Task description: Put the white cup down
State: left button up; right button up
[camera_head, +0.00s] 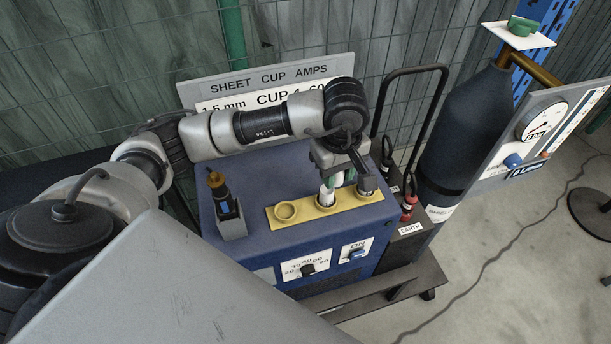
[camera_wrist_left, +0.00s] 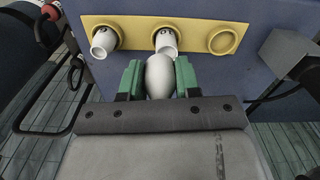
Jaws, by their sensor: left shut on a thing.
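My left gripper (camera_head: 338,180) is over the yellow rack (camera_head: 268,222) on top of the blue machine. In the left wrist view its green fingertips (camera_wrist_left: 159,78) are shut on the white cup (camera_wrist_left: 160,77), which shows as a smooth rounded body. Right behind it, at the middle place of the rack, a white part with a dark mark (camera_wrist_left: 165,41) shows. I cannot tell whether it joins the held cup or whether the cup touches the rack. Another pale cup (camera_wrist_left: 103,43) stands at an end place, also seen in the head view (camera_head: 367,183). My right gripper is not in view.
The rack's other end place is an empty ring (camera_head: 286,211). A torch (camera_head: 221,193) stands in a grey holder (camera_head: 232,226) beside the rack. A sign (camera_head: 268,82) stands behind. A dark gas cylinder (camera_head: 462,135) and a black handle (camera_head: 411,70) are at the right.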

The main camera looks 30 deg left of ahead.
pick_arm(q)
jog(key=b, duration=0.2)
send_over(294, 192)
notch_tip(294, 192, down, 6)
jog(key=shift+r, duration=0.1)
notch_tip(294, 192, down, 4)
jog(key=shift+r+b, duration=0.1)
jog(key=shift+b, duration=0.85)
jog(key=shift+f, duration=0.25)
jog(key=shift+r, duration=0.1)
jog(key=o, duration=1)
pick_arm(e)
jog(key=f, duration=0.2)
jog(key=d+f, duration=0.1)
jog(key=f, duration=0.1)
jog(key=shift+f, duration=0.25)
